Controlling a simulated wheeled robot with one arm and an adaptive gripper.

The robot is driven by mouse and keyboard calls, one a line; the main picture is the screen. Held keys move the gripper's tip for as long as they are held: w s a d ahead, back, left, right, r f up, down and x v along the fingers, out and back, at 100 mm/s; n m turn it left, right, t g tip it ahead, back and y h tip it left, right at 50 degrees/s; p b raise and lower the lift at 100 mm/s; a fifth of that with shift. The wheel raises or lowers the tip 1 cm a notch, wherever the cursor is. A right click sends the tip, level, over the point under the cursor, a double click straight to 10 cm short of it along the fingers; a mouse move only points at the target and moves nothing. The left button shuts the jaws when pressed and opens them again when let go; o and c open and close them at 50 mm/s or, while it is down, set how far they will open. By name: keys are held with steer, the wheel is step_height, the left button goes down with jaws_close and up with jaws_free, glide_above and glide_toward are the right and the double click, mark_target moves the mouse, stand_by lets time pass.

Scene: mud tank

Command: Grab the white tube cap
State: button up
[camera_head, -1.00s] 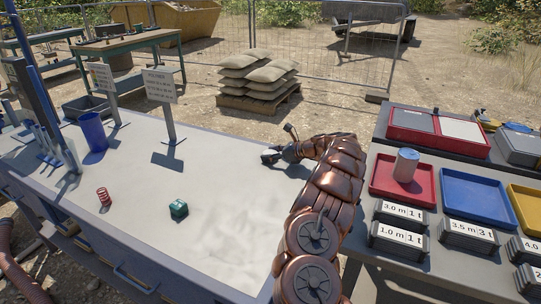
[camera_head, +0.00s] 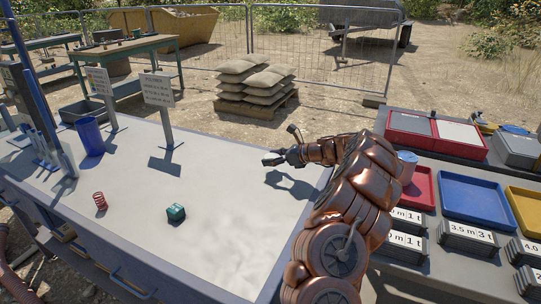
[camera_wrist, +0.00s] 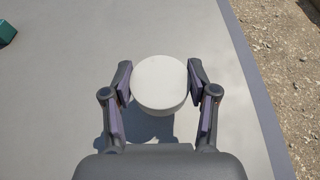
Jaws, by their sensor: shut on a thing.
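The white tube cap (camera_wrist: 159,83) is a round, pale disc with a short side wall. In the wrist view it sits between the two fingers of my gripper (camera_wrist: 160,84), which is shut on it from left and right. A shadow lies apart below it on the pale table top, so the cap appears held above the surface. In the head view my gripper (camera_head: 273,158) is over the right part of the table (camera_head: 225,215), with its shadow below. The cap is too small or hidden to make out clearly there.
On the table stand a green block (camera_head: 176,212), a red coil (camera_head: 100,201), a blue cup (camera_head: 90,137) and a sign (camera_head: 158,90). On the right bench are a red tray (camera_head: 422,188), a blue tray (camera_head: 474,201) and a can (camera_head: 407,165).

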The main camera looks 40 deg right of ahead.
steer(key=s+a, duration=0.1)
steer(key=s, duration=0.2)
steer(key=s+a, duration=0.1)
steer(key=s, duration=0.1)
steer(key=s+a+r, duration=0.1)
steer(key=s, duration=0.2)
steer(key=shift+s+a+b, duration=0.3)
steer(key=shift+s, duration=0.05)
